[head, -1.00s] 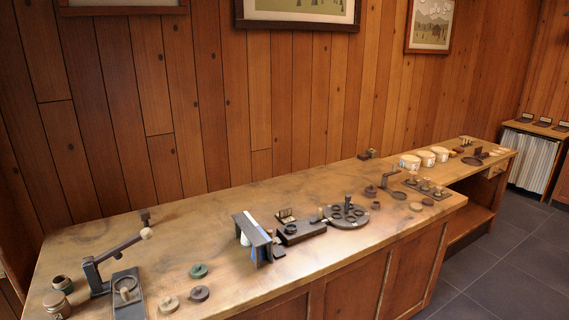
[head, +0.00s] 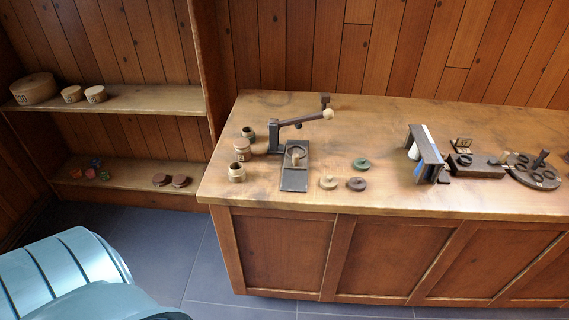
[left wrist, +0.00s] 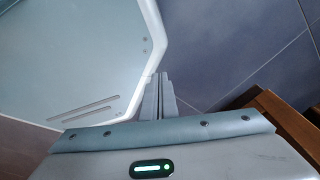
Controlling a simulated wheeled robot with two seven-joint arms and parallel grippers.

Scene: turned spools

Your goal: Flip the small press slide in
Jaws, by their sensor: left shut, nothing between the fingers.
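The small press stands near the left end of the bench in the head view. Its dark lever (head: 303,121) has a pale ball knob and reaches right from a post. Its flat dark slide (head: 294,182) points toward the front edge of the bench, with a pale round piece on it. My left gripper (left wrist: 158,82) is in the left wrist view, its fingers together and empty, over the grey floor and away from the press. In the head view neither gripper shows.
Farther right is a dark stand (head: 425,153).

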